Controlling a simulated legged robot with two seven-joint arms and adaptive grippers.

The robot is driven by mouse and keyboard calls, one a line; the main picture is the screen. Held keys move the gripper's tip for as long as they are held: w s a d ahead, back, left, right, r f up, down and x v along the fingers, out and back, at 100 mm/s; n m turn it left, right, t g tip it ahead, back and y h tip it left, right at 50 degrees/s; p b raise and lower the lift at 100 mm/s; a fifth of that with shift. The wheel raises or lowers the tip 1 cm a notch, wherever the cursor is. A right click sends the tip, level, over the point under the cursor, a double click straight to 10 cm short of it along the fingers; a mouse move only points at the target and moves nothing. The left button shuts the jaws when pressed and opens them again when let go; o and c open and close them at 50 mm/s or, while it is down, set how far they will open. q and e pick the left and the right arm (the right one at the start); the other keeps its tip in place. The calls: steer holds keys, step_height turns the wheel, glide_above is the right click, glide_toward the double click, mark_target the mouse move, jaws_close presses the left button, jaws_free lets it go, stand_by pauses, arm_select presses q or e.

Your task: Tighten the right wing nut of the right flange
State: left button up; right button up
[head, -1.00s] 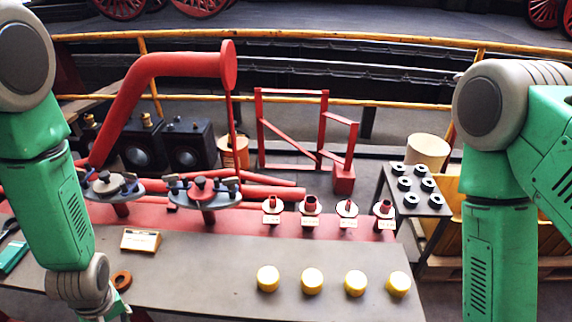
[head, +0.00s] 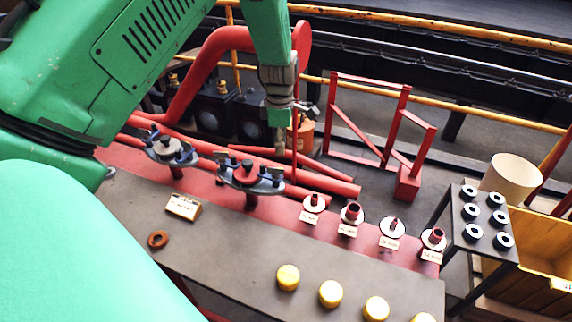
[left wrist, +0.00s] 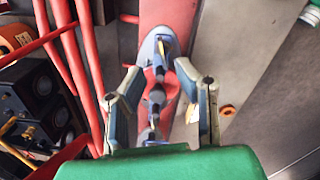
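The right flange (head: 236,184) is a grey disc with a red centre piece on a red pipe stub; dark wing nuts stand on it. Its right wing nut (head: 278,174) is at the disc's right edge. The left flange (head: 158,152) stands farther left. My left gripper (head: 283,143) hangs just above and behind the right wing nut, apart from it. In the left wrist view its two fingers (left wrist: 157,72) are spread, with dark wing nuts (left wrist: 156,98) in line between and below them, none clasped. My right gripper is not in view.
Red pipes run behind the bench (head: 225,240). A label plate (head: 183,207) and a brown ring (head: 158,240) lie on it. Yellow caps (head: 330,293) and several labelled fittings (head: 351,213) stand to the right. A red frame (head: 368,125) stands behind.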

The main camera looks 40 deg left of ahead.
mark_target(281, 168)
arm_select(q)
step_height(281, 168, down, 9)
steer(key=shift+r+b, duration=0.2)
steer(key=shift+b, duration=0.4)
jaws_close()
